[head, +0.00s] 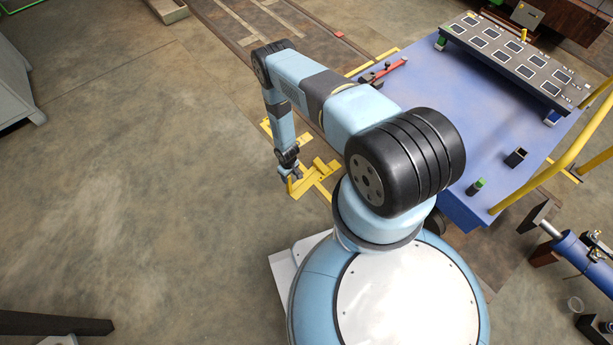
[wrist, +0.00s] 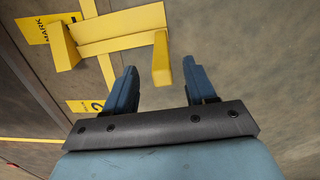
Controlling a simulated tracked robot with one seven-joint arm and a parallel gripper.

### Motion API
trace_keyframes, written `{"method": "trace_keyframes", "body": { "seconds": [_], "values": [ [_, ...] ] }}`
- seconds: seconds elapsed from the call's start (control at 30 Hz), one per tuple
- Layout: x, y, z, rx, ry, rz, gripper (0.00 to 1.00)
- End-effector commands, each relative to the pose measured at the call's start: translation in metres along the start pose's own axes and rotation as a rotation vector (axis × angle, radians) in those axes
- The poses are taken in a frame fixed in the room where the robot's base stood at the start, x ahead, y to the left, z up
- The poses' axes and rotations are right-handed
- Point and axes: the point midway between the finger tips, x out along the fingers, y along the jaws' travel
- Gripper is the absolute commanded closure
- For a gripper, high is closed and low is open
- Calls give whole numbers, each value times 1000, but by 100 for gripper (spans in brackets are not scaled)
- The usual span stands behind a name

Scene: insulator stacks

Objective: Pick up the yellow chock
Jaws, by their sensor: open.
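The yellow chock (head: 319,172) lies on the floor left of the blue platform. In the wrist view the yellow chock (wrist: 118,24) shows as flat bars with a block at its left end and an upright post at its right end. My gripper (head: 290,176) is low over its left end in the head view. In the wrist view my gripper (wrist: 160,68) is open, its two dark blue fingers on either side of the post in the picture. Gaps show between post and fingers. I cannot tell how deep the post reaches between them.
Yellow floor labels (wrist: 44,29) lie beside the chock. The blue platform (head: 430,122) stands to the right, carrying a black panel (head: 515,55) and a red-handled tool (head: 383,72). A yellow rail (head: 560,160) is at its right edge.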

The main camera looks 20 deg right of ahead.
Motion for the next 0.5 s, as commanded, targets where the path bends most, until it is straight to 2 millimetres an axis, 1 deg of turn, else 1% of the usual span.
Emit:
{"method": "trace_keyframes", "body": {
  "seconds": [0.33,0.5],
  "values": [
    [38,-1,1,2,-1,-1,45],
    [49,-1,0,2,-1,-1,45]
  ]
}}
